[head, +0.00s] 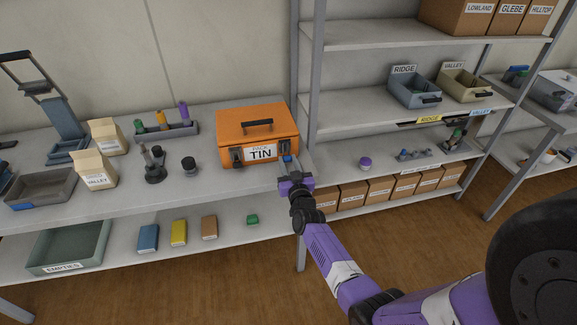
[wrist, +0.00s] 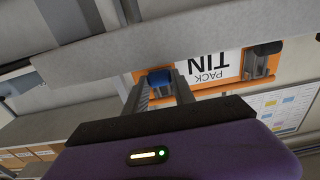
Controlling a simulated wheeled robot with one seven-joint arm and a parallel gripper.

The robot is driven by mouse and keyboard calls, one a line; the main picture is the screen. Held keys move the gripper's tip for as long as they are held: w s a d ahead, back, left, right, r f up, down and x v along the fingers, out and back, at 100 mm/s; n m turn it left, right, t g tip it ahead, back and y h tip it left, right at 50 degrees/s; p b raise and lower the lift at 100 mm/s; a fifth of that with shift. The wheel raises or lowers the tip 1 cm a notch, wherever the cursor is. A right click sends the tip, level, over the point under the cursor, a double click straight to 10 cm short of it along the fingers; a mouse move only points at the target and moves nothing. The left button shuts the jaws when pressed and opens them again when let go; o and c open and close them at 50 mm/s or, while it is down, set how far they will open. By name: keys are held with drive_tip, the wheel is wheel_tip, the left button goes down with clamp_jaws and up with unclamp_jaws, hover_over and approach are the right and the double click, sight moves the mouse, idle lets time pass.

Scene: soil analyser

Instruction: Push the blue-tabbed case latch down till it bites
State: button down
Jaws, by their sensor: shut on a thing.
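The orange case (head: 231,122), labelled PACK TIN, stands closed on the bench with its handle on top. The blue tab (head: 287,159) of its latch is at the right of the case front. It also shows in the wrist view (wrist: 160,78), between my finger ends. My gripper (head: 290,168) is at this front right corner, shut on the blue tab. The fingers hide most of that latch, so I cannot tell its angle or whether it is caught. The other latch (head: 237,157), with a dark tab, is at the left of the label.
A dark jar (head: 189,165) and a small tool stand (head: 155,170) are left of the case. A grey shelf post (head: 313,75) rises close to its right side. The bench's front edge runs just below my gripper. Boxes (head: 380,189) fill the low shelf at right.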

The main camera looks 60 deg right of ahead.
drive_tip(key=shift+w+d+f+t+h+b, duration=0.2)
drive_tip(key=shift+f+t+h+b, duration=0.2)
drive_tip(key=shift+b, duration=1.8)
drive_tip(key=shift+w+d+f+t+h+b, duration=0.2)
drive_tip(key=shift+t+h+b, duration=0.25)
drive_tip(key=shift+b, duration=1.7)
drive_tip(key=shift+r+b, duration=0.1)
drive_tip(key=shift+b, duration=0.55)
drive_tip(key=shift+r, duration=0.1)
drive_tip(key=c, duration=1)
unclamp_jaws()
drive_tip(key=shift+c, duration=0.2)
drive_tip(key=shift+s, duration=0.1)
drive_tip(key=v, duration=0.7)
drive_tip(key=shift+s+a+f, duration=0.2)
drive_tip(key=shift+a+f, duration=0.05)
